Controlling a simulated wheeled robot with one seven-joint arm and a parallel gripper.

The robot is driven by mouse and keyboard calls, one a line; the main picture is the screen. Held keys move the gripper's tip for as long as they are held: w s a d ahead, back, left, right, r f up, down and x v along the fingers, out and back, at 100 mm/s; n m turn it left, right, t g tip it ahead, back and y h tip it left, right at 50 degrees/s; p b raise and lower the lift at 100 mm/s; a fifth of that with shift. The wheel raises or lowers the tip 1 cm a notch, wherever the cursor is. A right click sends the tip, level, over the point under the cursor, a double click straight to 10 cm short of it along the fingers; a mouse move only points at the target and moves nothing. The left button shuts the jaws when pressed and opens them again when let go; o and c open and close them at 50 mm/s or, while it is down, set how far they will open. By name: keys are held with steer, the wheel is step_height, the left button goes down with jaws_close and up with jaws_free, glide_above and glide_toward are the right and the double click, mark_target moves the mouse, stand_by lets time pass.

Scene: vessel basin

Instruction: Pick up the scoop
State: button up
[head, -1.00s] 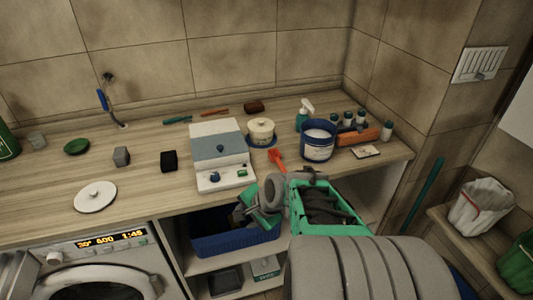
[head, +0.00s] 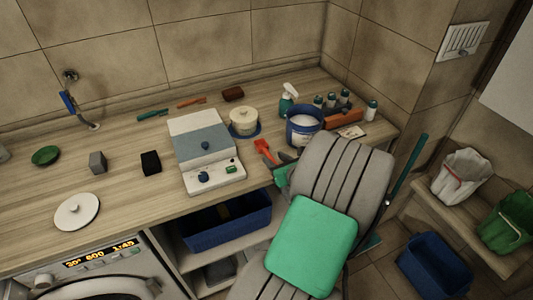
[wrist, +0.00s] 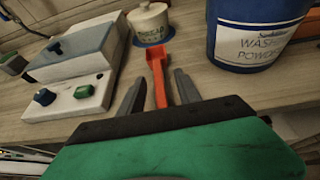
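The red-orange scoop (head: 264,149) lies on the wooden counter between the white-and-blue device and the blue washing powder tub. In the wrist view the scoop (wrist: 157,75) points away from me, its handle running back between my fingers. My gripper (wrist: 158,88) is open, with one grey finger on each side of the handle; I cannot tell whether either touches it. In the head view my gripper (head: 282,164) is at the counter's front edge, partly hidden by my arm. The blue tub (head: 304,126) holds white powder and stands right of the scoop.
The white-and-blue device (head: 209,150) stands left of the scoop. A lidded cream pot (head: 244,121) on a blue base sits behind it. An orange box (head: 343,120) and several small bottles stand at the right. A blue basket (head: 226,219) is on the shelf below.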

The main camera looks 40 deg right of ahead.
mark_target(270, 156)
steer(key=x, duration=0.3)
steer(key=shift+w+a, duration=0.15)
steer(key=shift+a, duration=0.05)
steer(key=shift+w+d+f, duration=0.2)
steer(key=shift+w+f, duration=0.05)
steer(key=shift+w, duration=0.1)
steer(key=shift+c, duration=0.4)
jaws_close()
